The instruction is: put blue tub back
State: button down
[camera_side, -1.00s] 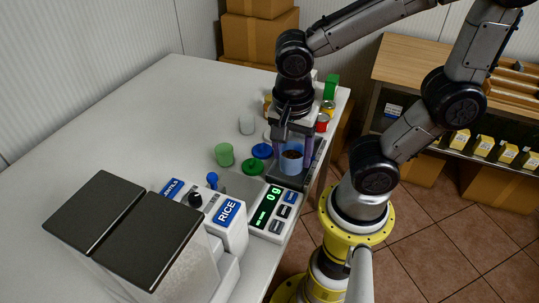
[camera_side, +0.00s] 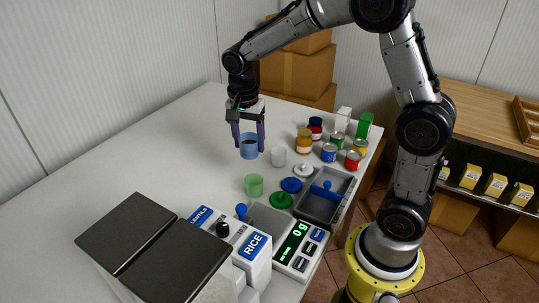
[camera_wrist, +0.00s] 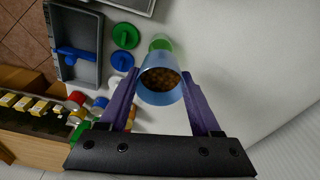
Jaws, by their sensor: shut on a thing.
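The blue tub (camera_side: 248,148) is held upright between the purple fingers of my gripper (camera_side: 247,137), over the back left part of the white table. In the wrist view the tub (camera_wrist: 160,88) sits between both fingers (camera_wrist: 160,76), with brown grains or beans inside. I cannot tell whether its base touches the table. A green tub (camera_side: 253,186) and a clear whitish tub (camera_side: 278,157) stand nearby, to its front and right. A blue lid (camera_side: 291,185), a green lid (camera_side: 281,201) and a white lid (camera_side: 302,170) lie further right.
A grey tray (camera_side: 343,185) with a blue scoop (camera_side: 325,191) lies near the right edge. The scale (camera_side: 297,248) and the lentils and rice dispensers (camera_side: 252,258) stand in front. Several jars and cans (camera_side: 329,152) stand at the back right. The table left of the tub is clear.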

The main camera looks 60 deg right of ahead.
aim_at(255, 140)
jog(key=shift+m, duration=0.6)
jog(key=d+f, duration=0.1)
jog(key=d, duration=0.1)
jog(key=w+d+f, duration=0.1)
jog(key=d, duration=0.1)
jog(key=w+d+f, duration=0.1)
jog(key=f, duration=0.1)
jog(key=shift+d+f, duration=0.1)
jog(key=shift+d, duration=0.3)
jog(key=shift+m, duration=0.7)
jog(key=shift+s+d+f, duration=0.2)
jog(key=shift+d+f, duration=0.6)
jog(key=shift+f, duration=1)
jog(key=shift+s+d+f, duration=0.2)
jog(key=shift+d+f, duration=0.55)
jog(key=shift+f, duration=1.1)
jog(key=shift+s+d+f, duration=0.2)
jog(key=shift+d+f, duration=0.6)
jog(key=shift+f, duration=1)
jog(key=shift+f, duration=0.45)
grip_release()
notch_tip(255, 140, up, 8)
